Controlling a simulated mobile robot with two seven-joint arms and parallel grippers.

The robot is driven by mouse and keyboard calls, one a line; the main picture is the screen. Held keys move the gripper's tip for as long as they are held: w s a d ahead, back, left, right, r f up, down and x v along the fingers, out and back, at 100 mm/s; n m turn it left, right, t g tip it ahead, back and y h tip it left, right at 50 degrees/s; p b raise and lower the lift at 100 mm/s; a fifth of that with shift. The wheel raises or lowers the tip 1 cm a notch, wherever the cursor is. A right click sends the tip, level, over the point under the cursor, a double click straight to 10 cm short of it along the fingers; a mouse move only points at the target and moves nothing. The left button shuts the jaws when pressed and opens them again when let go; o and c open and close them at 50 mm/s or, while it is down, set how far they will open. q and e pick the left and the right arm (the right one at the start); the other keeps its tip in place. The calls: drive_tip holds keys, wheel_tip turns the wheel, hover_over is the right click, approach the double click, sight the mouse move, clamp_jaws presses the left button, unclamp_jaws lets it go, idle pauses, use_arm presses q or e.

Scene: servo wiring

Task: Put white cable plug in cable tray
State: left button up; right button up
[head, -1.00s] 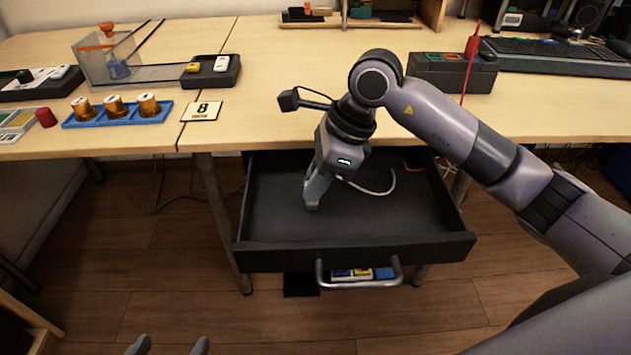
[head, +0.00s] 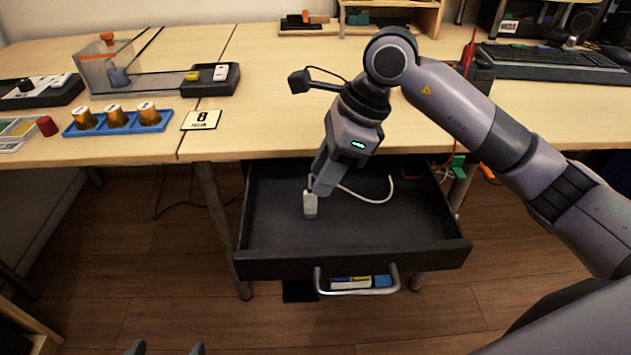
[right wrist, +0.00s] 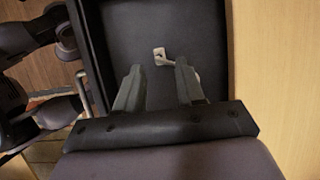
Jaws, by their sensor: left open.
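The white cable plug (head: 310,204) sits in the open black drawer (head: 270,262), with its white cable (head: 372,198) curving to the right. My right gripper (head: 320,186) is over the drawer, beside the plug's upper end. In the right wrist view, my right gripper (right wrist: 159,66) has its fingers apart, and the plug (right wrist: 159,52) shows just beyond their tips with nothing clamped. My left gripper (head: 165,349) is open and empty at the bottom edge, its fingertips only in view. I cannot tell which container is the cable tray.
On the desk stand a blue rack (head: 118,124) with orange-brown cylinders, a clear bin (head: 95,72), a black tray (head: 206,90) with small plugs, and a number card (head: 201,120). A keyboard (head: 555,58) lies at the right. The desk middle is clear.

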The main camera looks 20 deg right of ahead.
use_arm(q)
drive_tip(key=shift+s+a+f+g+y+p, duration=0.3)
drive_tip(key=shift+s+a+f+y+p, duration=0.1)
drive_tip(key=shift+s+a+f+p, duration=0.25)
use_arm(e)
drive_tip(key=v, duration=0.7)
drive_tip(key=shift+r, duration=0.2)
use_arm(q)
drive_tip(key=shift+w, duration=0.15)
use_arm(e)
drive_tip(key=shift+d, duration=0.1)
